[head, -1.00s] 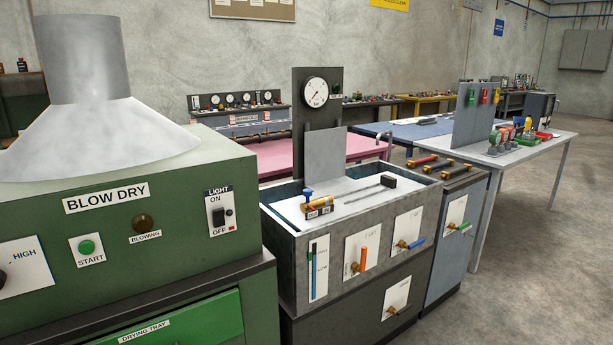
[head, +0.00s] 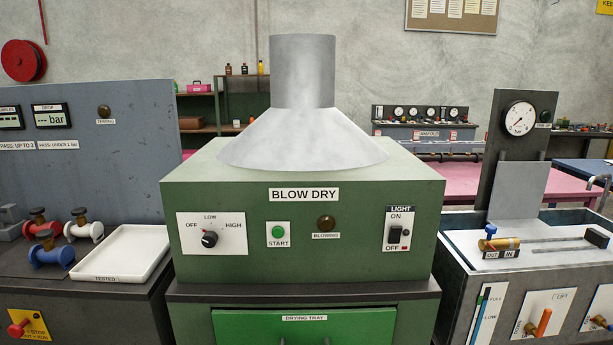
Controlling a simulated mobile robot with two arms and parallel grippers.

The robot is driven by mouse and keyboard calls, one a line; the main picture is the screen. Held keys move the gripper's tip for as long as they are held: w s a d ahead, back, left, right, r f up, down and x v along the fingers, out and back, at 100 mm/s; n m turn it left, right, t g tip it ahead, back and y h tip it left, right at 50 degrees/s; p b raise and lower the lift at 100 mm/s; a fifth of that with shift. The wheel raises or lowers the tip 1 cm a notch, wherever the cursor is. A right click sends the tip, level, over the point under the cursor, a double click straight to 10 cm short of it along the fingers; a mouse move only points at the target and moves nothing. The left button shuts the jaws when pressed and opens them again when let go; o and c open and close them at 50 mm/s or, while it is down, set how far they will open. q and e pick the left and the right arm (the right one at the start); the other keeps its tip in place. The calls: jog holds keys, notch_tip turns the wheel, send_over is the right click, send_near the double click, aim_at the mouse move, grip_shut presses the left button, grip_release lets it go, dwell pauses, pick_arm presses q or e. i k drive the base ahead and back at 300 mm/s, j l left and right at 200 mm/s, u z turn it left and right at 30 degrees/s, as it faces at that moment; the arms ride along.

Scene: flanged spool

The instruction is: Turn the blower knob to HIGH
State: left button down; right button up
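The blower knob (head: 209,239) is a small black knob on a white plate (head: 232,246) at the left of the green BLOW DRY cabinet's front (head: 350,260). The plate reads OFF at left, LOW at top and HIGH at right. The knob's pointer is too small to read for certain. The green START button (head: 278,233) and a dark BLOWING lamp (head: 326,223) are to the right of the plate. Neither of my grippers is in view, and nothing touches the knob.
A LIGHT switch (head: 396,236) is at the cabinet's right. A green drying tray drawer (head: 305,330) is below. At left are a white TESTED tray (head: 128,252) and several spools, one blue (head: 50,254). A grey sink bench (head: 530,275) stands at right. The space before the knob looks clear.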

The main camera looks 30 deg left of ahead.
aim_at(209, 239)
jog(key=u, duration=1.65)
